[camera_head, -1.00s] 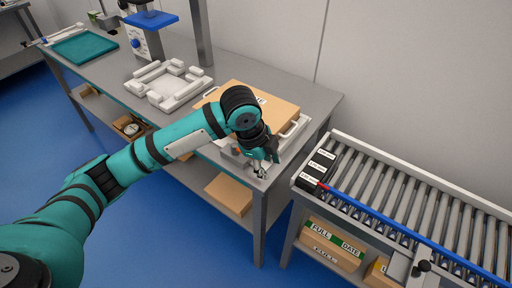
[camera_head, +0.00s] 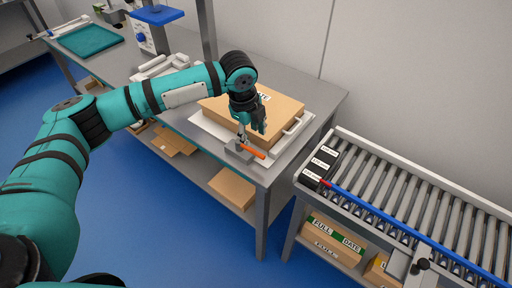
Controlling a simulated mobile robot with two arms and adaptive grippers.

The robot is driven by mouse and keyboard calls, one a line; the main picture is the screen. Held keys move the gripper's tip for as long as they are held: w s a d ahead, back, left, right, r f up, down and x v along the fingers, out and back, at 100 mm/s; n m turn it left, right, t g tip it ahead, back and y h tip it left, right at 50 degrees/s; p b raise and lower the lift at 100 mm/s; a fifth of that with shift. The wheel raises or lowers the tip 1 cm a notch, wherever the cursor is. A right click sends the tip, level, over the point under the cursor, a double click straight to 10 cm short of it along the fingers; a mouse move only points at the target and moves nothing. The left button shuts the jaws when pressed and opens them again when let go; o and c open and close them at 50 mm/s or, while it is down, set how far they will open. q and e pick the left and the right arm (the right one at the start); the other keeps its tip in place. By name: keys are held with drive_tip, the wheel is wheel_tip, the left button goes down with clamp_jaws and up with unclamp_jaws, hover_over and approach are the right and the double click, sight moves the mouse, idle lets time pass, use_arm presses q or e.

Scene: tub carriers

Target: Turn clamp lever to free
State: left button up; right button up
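The clamp is a small grey block (camera_head: 237,153) at the front right corner of the bench. Its orange clamp lever (camera_head: 253,152) lies low across it, its free end pointing right and toward the front. My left gripper (camera_head: 243,136) points down just above and behind the block, close to the lever's inner end. I cannot tell whether it touches. Its fingertips are too small to tell open from shut. A cardboard box (camera_head: 275,112) lies on a white tray (camera_head: 295,131) behind the clamp, partly hidden by my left arm. My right gripper is not in view.
The roller conveyor (camera_head: 430,200) with its blue rail stands at the right, with black labelled blocks (camera_head: 318,165) at its near end. A white frame (camera_head: 150,68) and blue-topped device (camera_head: 155,32) stand farther back. Boxes lie on the shelves below.

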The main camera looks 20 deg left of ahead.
sight(257, 152)
use_arm(q)
drive_tip(key=f, duration=0.3)
drive_tip(key=w+f, duration=0.1)
drive_tip(key=f, duration=0.2)
drive_tip(key=f+p, duration=0.1)
drive_tip(key=f, duration=0.2)
drive_tip(key=shift+w+d, duration=0.3)
drive_tip(key=shift+d, duration=0.05)
clamp_jaws()
